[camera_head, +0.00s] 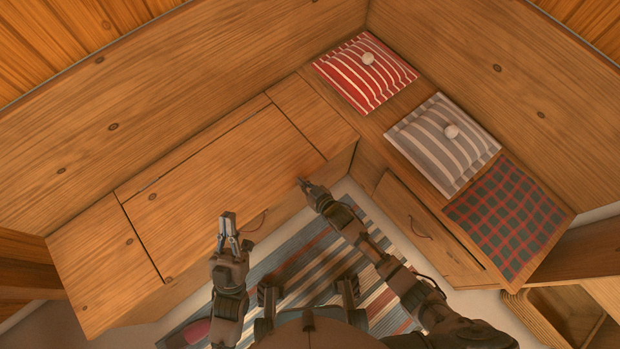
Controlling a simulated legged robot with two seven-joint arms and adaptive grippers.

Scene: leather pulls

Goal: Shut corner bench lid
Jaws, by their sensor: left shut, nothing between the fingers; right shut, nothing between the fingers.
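The wooden corner bench lid (215,180) lies in the left-hand bench seat and looks level with the boards around it. A dark line shows along part of its rear edge; I cannot tell whether a small gap remains there. A leather pull (256,222) shows at the bench front below the lid, partly hidden by my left gripper. My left gripper (228,220) is shut and empty, in front of the lid's front edge in the picture. My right gripper (303,183) is shut and empty, close to the front edge near the lid's right end; contact is unclear.
The right-hand bench carries a red striped cushion (364,75), a grey striped cushion (443,145) and a checked cloth (506,217). A drawer front with a pull (421,228) is below them. A striped rug (300,262) covers the floor. High wooden backrests close off the corner.

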